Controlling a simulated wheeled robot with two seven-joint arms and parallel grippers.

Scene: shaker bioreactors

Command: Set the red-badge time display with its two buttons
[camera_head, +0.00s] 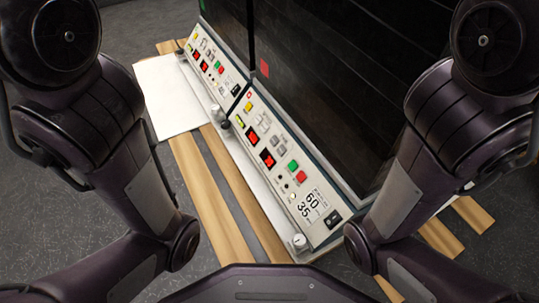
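A small red badge (264,68) is on the dark front of the nearer shaker unit (330,90). Below it is that unit's slanted white control panel (285,160). The panel carries two red displays, an upper one (252,136) and a lower one (267,157), whose digits are too small to read. Grey buttons (264,119) sit beside them. A green button (293,165) and a red button (301,176) are lower down. A pale screen (311,205) reads about 60 and 35. I cannot tell which display is the time one. Neither gripper is in view.
A second unit's similar panel (213,62) is at the upper left. Both units stand over wooden slats (205,185) on a grey floor (120,220). A white sheet (165,95) lies left of the panels. My arms flank the nearer panel, with clear space between them.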

